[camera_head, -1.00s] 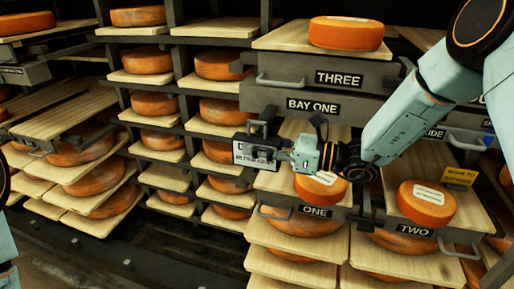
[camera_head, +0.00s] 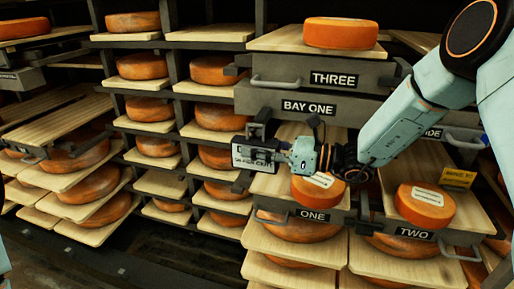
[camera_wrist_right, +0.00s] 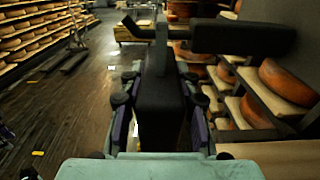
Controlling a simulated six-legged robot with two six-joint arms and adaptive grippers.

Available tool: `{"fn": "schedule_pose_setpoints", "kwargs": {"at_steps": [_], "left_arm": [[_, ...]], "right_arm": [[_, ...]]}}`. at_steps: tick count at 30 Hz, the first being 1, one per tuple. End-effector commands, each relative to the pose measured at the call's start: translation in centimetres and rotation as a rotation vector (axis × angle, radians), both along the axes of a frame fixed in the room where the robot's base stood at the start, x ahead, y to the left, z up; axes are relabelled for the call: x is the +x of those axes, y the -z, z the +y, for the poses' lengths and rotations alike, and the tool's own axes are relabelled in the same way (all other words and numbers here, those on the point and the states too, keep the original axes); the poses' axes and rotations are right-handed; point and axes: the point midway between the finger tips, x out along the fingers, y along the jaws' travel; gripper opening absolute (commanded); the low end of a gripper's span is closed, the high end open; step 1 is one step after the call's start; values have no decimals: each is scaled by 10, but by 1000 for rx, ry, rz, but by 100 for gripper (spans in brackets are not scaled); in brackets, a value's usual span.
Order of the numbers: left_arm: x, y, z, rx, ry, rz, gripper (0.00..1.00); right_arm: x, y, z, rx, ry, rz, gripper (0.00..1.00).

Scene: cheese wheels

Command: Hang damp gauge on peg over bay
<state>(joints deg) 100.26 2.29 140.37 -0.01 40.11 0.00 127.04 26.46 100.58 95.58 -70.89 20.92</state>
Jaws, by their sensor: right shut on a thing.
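The damp gauge (camera_head: 255,154) is a small dark box with a pale lettered face in the head view. My right gripper (camera_head: 288,154) is shut on it from the right side. In the right wrist view the fingers of my right gripper (camera_wrist_right: 160,112) close on a black block, the gauge's body (camera_wrist_right: 160,85). The gauge is in front of the rack, below and left of the BAY ONE sign (camera_head: 308,107). Dark parts stand just above the gauge; I cannot make out a peg or whether the gauge touches one. My left gripper is out of view.
Shelf THREE (camera_head: 333,78) with a cheese wheel (camera_head: 340,33) is above the sign. Boards ONE (camera_head: 314,215) and TWO (camera_head: 414,233) carry labelled wheels below my right gripper. A yellow card (camera_head: 457,178) is at right. Racks of wheels fill the left; floor is free at lower left.

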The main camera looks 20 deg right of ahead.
Motion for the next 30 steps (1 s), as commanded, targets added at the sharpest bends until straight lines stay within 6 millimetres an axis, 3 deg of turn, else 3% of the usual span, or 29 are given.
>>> {"fn": "schedule_pose_setpoints", "kwargs": {"at_steps": [7, 8, 16, 26, 30], "left_arm": [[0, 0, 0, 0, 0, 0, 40], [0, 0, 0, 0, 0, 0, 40], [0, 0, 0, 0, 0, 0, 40], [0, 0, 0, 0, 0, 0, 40], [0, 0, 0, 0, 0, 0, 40]], "right_arm": [[0, 0, 0, 0, 0, -1, 0], [0, 0, 0, 0, 0, -1, 34], [0, 0, 0, 0, 0, 0, 57], [-1, 0, -1, 1, 0, 1, 58], [-5, -1, -10, 2, 3, 0, 58]]}}
